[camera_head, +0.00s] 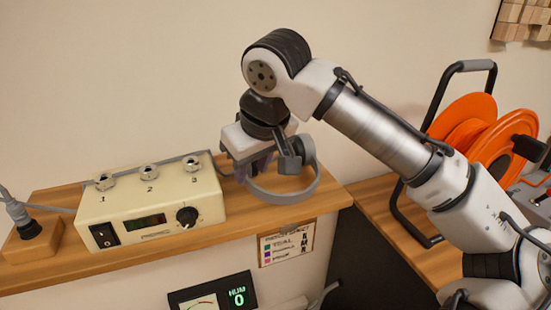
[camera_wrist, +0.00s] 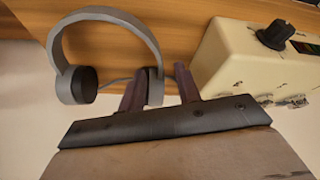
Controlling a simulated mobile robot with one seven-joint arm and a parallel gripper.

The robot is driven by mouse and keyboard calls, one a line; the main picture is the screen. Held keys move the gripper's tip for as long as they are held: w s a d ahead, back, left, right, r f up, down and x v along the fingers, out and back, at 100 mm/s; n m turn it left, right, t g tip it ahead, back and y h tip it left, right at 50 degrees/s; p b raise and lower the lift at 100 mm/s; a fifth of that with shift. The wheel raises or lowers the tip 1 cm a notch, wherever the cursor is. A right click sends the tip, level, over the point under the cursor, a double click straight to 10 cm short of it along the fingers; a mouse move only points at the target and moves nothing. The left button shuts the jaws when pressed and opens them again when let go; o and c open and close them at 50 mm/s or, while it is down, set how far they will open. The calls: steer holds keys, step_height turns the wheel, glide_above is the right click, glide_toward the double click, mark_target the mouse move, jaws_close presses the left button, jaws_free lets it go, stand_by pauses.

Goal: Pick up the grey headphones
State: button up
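The grey headphones (camera_head: 290,197) lie at the right end of the wooden shelf, with their band curving toward the shelf's front edge. In the wrist view, the headphones (camera_wrist: 110,14) show as a loop with one dark-padded cup on the left. Their other end lies between the fingers of my gripper (camera_wrist: 160,88), close to the left finger, with a gap to the right finger. My gripper (camera_head: 255,168) points down over the headphones in the head view and partly hides them. The fingers stand apart. Contact with the headphones cannot be made out.
A cream box (camera_head: 150,208) with a dial, a switch and numbered jacks stands left of the headphones, close to my gripper. A grey cable runs behind it. An orange cable reel (camera_head: 470,130) stands on the right surface. The wall is close behind the shelf (camera_head: 240,228).

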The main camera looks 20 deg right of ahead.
mark_target(250, 180)
steer(key=x, duration=0.4)
steer(key=shift+f, duration=0.35)
jaws_close()
